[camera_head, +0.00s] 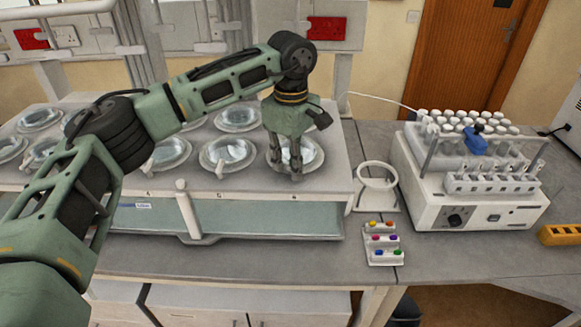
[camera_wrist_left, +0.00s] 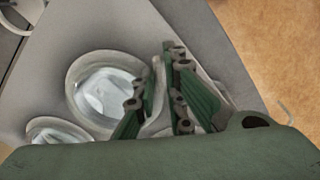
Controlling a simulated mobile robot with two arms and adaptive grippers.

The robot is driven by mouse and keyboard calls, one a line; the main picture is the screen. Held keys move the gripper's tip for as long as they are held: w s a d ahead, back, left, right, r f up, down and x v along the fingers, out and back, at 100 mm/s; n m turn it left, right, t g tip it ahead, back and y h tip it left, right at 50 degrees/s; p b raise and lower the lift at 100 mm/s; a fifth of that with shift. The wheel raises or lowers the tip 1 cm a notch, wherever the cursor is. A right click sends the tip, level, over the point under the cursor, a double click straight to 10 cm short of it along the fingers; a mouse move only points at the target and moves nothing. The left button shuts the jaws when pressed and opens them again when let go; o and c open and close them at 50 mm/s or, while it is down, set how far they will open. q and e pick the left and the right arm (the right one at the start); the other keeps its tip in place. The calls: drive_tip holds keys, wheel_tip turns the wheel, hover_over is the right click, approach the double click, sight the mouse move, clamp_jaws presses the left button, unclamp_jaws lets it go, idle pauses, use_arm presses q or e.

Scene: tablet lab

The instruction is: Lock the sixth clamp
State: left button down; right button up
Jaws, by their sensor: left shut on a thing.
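The grey tablet tester (camera_head: 333,188) holds round glass vessels with pale rims. The vessel at its front right (camera_head: 314,154) has my left gripper (camera_head: 297,177) pointing down over it. In the left wrist view, the fingers (camera_wrist_left: 163,62) reach over the right side of the round rim (camera_wrist_left: 75,95). Whether the clamp is locked cannot be told. The neighbouring vessel (camera_head: 228,152) shows a small pale clamp at its front. My right gripper is not in view.
A white ring stand (camera_head: 377,187) and a small tray with coloured pieces (camera_head: 382,243) are right of the tester. Farther right is a white sample unit (camera_head: 470,190) with capped vials. A yellow object (camera_head: 559,235) lies at the right edge. Bare bench lies between.

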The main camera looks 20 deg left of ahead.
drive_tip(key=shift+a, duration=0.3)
use_arm(q)
drive_tip(key=c, duration=2.1)
unclamp_jaws()
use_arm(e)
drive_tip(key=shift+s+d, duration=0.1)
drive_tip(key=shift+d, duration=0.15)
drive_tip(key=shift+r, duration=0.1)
